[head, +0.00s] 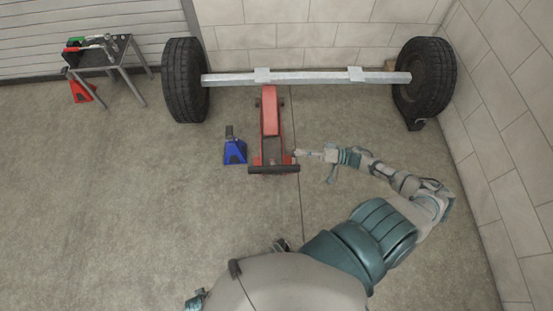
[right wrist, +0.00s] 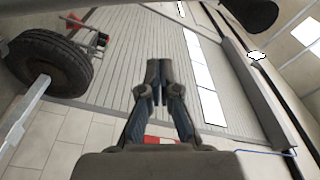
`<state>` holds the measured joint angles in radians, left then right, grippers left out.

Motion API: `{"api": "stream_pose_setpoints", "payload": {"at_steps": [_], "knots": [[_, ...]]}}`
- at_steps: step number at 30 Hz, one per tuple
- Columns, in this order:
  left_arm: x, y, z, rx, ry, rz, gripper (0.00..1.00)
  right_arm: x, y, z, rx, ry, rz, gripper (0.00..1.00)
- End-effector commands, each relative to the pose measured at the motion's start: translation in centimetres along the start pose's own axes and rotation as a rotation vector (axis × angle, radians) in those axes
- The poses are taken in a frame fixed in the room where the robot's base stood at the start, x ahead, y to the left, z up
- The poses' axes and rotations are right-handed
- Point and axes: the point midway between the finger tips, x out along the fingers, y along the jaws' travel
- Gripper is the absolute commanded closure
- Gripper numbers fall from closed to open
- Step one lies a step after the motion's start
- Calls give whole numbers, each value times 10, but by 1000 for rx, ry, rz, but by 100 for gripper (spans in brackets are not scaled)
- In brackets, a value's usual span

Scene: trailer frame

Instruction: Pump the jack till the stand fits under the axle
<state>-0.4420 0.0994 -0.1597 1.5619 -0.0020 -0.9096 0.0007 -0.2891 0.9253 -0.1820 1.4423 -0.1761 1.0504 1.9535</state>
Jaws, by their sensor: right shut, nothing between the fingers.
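The axle (head: 310,78) is a pale bar between two black wheels. I cannot make out a separate jack handle. A blue stand (head: 235,150) stands on the floor just left of the jack, in front of the axle and not under it. My right gripper (head: 297,153) is at the right side of the jack's near end; contact is unclear. In the right wrist view its fingers (right wrist: 158,82) are together and empty. My left gripper does not show.
Open floor lies left of the blue stand.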

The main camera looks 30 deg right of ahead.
Motion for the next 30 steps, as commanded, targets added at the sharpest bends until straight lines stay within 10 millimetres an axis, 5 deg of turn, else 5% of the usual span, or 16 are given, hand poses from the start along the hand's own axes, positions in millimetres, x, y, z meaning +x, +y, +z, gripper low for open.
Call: {"api": "stream_pose_setpoints", "payload": {"at_steps": [7, 19, 30], "knots": [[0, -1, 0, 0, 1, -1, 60, 18, 1, -1, -1, 4, -3, 100], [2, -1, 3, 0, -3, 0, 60, 103, -1, -1, -3, 4, -3, 100], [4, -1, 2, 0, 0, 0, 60, 86, 1, 36, 1, 3, 1, 100]]}}
